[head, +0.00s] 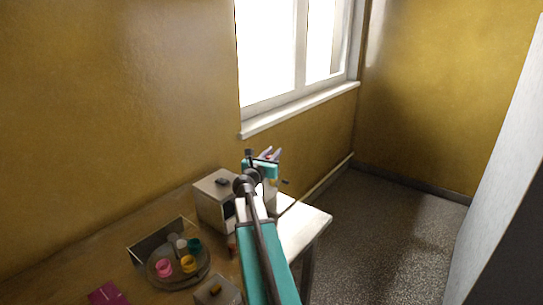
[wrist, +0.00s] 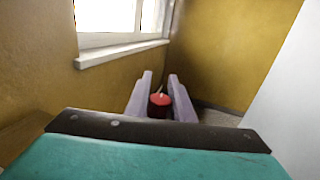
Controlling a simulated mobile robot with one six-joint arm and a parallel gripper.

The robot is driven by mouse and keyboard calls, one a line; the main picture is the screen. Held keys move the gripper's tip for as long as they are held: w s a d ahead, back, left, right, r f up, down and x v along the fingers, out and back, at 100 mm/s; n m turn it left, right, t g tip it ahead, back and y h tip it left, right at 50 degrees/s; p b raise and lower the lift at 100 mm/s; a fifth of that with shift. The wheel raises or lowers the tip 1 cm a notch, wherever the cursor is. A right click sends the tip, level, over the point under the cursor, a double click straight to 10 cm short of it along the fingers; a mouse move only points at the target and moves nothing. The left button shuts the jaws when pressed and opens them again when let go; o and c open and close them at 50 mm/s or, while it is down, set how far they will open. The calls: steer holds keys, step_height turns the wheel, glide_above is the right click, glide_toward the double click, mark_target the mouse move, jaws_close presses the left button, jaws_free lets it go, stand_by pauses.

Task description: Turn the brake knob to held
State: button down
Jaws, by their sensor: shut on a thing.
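In the wrist view, a small red knob (wrist: 160,100) with a pale mark on top sits between the two pale lilac fingers of my gripper (wrist: 160,76). I take it for the brake knob. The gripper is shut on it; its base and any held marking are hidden. In the head view, my gripper (head: 271,154) is beyond the pale metal box machine (head: 213,209), at the table's far end. My arm hides part of the machine's right side there.
On the wooden table (head: 75,262) are a round tray (head: 156,279) with several coloured cups, a small box (head: 216,291) and a magenta item (head: 107,294). A window sill (head: 300,110) is on the wall behind. Open floor (head: 390,220) lies to the right.

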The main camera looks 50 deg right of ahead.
steer(key=shift+s+m+g+h+b, duration=0.15)
steer(key=shift+m+g+h+b, duration=0.15)
steer(key=shift+m+g, duration=0.55)
steer(key=shift+s+g, duration=0.1)
steer(key=shift+g, duration=0.25)
steer(key=c, duration=1.5)
jaws_free()
steer(key=shift+c, duration=0.2)
steer(key=shift+a, duration=0.1)
steer(key=b+v, duration=0.3)
steer(key=v, duration=1)
steer(key=shift+a, duration=0.25)
steer(key=shift+s+f, duration=0.1)
steer(key=shift+f, duration=0.1)
